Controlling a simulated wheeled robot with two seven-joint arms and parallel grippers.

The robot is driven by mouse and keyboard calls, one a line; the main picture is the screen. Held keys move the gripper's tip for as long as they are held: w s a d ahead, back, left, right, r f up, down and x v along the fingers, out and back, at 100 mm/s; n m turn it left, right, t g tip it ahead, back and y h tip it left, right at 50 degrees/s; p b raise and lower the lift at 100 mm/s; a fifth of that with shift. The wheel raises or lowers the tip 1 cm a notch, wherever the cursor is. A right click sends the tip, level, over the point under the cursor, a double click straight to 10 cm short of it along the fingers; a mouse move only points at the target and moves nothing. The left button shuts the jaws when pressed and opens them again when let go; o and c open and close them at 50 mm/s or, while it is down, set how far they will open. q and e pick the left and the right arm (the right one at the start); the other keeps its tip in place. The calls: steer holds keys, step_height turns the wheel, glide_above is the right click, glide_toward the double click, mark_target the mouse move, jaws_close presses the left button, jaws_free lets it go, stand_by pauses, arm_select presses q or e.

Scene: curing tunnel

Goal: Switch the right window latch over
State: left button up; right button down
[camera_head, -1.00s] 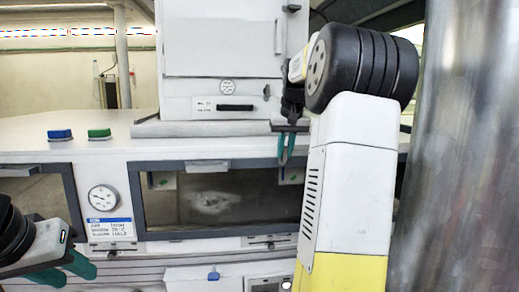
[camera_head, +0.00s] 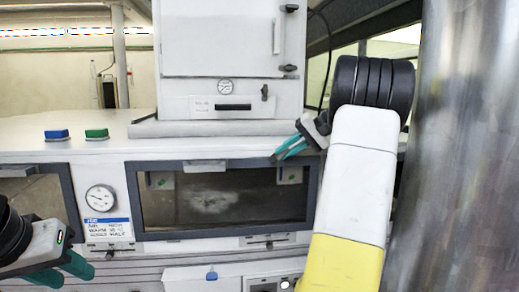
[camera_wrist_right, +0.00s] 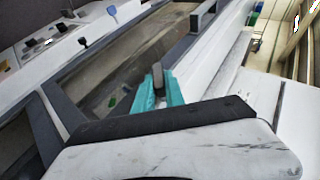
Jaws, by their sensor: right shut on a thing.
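The right window (camera_head: 222,200) is a dark pane in a grey frame on the front of the white machine. My right gripper (camera_head: 277,156) is tilted, its teal fingers pointing down and left at the right end of the window's top frame. In the right wrist view, the gripper (camera_wrist_right: 158,88) is shut on a small dark grey upright piece (camera_wrist_right: 158,72), which looks like the latch; the fingers hide most of it. My left gripper (camera_head: 70,270) is at the lower left, its teal fingers apart and empty, away from the right window.
A grey handle (camera_head: 205,164) sits at the middle of the window's top frame. Blue (camera_head: 57,134) and green (camera_head: 97,134) buttons stand on the white top. A gauge (camera_head: 101,198) is left of the window. A metal column (camera_head: 465,150) stands close at the right.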

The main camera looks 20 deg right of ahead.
steer(key=y, duration=0.1)
steer(key=t+y, duration=0.1)
steer(key=y, duration=0.1)
steer(key=shift+f+m+y, duration=0.25)
steer(key=shift+m+y, duration=0.05)
steer(key=shift+m, duration=0.1)
steer(key=shift+a+f+m+t+y, duration=0.15)
steer(key=shift+m+t+y, duration=0.55)
steer(key=shift+t+y, duration=0.85)
steer(key=shift+g+y, duration=0.35)
steer(key=shift+y, duration=0.1)
steer(key=c, duration=1.5)
jaws_free()
steer(key=shift+a, duration=0.1)
steer(key=shift+o, duration=0.5)
steer(key=shift+d+h, duration=0.2)
steer(key=shift+h, duration=0.1)
